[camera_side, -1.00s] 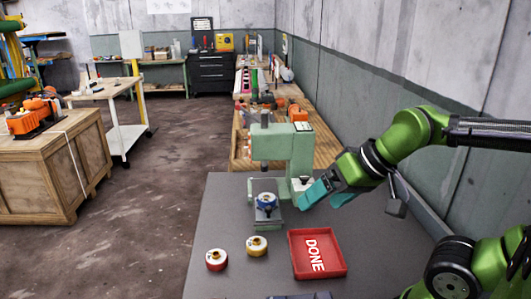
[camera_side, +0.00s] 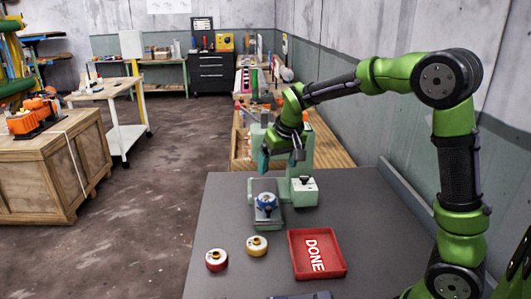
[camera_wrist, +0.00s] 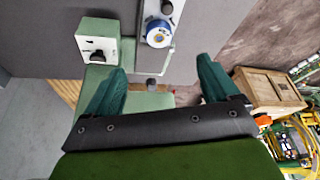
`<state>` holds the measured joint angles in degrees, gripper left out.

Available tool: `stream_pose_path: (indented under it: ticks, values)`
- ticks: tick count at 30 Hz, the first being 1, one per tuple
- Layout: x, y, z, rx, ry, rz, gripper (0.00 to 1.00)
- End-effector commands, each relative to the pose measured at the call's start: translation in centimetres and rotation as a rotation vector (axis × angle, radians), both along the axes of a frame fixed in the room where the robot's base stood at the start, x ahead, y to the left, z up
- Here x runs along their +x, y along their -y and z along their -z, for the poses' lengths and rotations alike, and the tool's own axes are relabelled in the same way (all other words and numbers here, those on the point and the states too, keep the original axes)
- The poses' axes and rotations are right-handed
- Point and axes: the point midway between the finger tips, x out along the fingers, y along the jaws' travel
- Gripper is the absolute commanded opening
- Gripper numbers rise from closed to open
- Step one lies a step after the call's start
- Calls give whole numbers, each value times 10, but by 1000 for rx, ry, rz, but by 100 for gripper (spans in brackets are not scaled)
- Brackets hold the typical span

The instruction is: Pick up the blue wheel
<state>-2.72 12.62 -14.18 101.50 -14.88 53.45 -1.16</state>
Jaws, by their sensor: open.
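The blue wheel (camera_side: 266,201), blue and white with a dark centre, sits on the plate of a pale green press-like machine (camera_side: 303,190) in the side view. It also shows at the top middle of the wrist view (camera_wrist: 158,33). My gripper (camera_side: 264,168) hangs above and behind the wheel, beside the machine's upper part, with its teal fingers pointing down. In the wrist view my gripper (camera_wrist: 160,64) is open with nothing between its fingers. The wheel appears beyond the fingertips, apart from them.
A red wheel (camera_side: 216,260) and a yellow wheel (camera_side: 257,246) stand on the grey table (camera_side: 226,215). A red tray marked DONE (camera_side: 340,263) lies to their right. The machine's upright body is close to my gripper.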

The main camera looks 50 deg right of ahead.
Motion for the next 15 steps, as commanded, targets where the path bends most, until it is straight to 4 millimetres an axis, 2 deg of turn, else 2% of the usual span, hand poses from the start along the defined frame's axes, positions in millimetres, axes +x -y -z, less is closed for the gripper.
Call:
stream_pose_path:
  ticks: [2, 4, 15]
  values:
    - [8, 5, -7, -19, 18, -2, 88]
    - [12, 8, -5, -26, 24, -6, 88]
    - [37, 19, 68, -26, 18, -7, 88]
